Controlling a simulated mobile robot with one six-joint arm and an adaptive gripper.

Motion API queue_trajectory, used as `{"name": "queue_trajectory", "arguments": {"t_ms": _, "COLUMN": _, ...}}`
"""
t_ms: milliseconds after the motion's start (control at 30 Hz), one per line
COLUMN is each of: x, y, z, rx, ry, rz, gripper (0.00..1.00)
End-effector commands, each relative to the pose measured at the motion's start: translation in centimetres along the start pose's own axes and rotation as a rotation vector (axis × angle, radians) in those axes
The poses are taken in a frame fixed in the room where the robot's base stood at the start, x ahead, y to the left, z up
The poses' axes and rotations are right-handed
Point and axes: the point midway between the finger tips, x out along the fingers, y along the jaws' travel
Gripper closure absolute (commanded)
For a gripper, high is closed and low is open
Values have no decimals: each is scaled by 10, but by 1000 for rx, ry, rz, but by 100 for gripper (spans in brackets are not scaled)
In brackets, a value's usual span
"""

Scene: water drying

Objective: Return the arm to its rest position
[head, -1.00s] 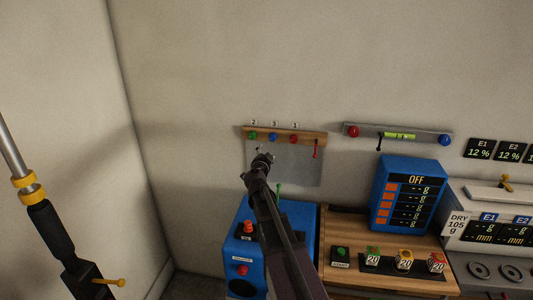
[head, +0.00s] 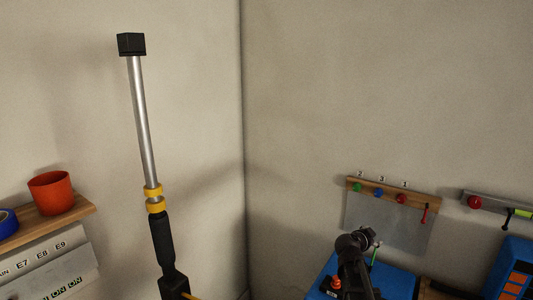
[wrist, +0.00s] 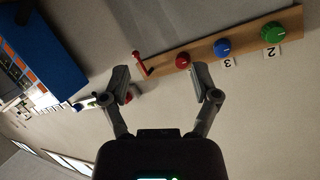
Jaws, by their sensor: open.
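In the head view my gripper (head: 358,242) is at the lower right, in front of the lower left part of a grey wall plate (head: 388,228) and above a blue box (head: 395,282). The arm runs down out of the picture below it. In the wrist view my gripper (wrist: 163,88) has its two fingers spread wide, with nothing between them. The wooden strip with red, blue and green knobs (wrist: 222,47) and a red lever (wrist: 141,62) is beyond the fingers, and I see no contact.
A silver and black pole (head: 143,120) with yellow rings stands left of the room corner. A shelf (head: 60,222) at the left holds an orange-red cup (head: 50,193) and a blue ring (head: 7,222). Clear wall lies between pole and knob strip (head: 415,197).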

Motion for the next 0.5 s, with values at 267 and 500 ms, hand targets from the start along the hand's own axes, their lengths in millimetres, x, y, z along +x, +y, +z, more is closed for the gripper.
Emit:
{"name": "queue_trajectory", "arguments": {"t_ms": 267, "x": -40, "y": 44, "z": 45, "rx": -235, "ry": -231, "rz": 143, "gripper": 21}}
{"name": "queue_trajectory", "arguments": {"t_ms": 500, "x": -83, "y": 75, "z": 88, "rx": -463, "ry": -499, "rz": 180, "gripper": 21}}
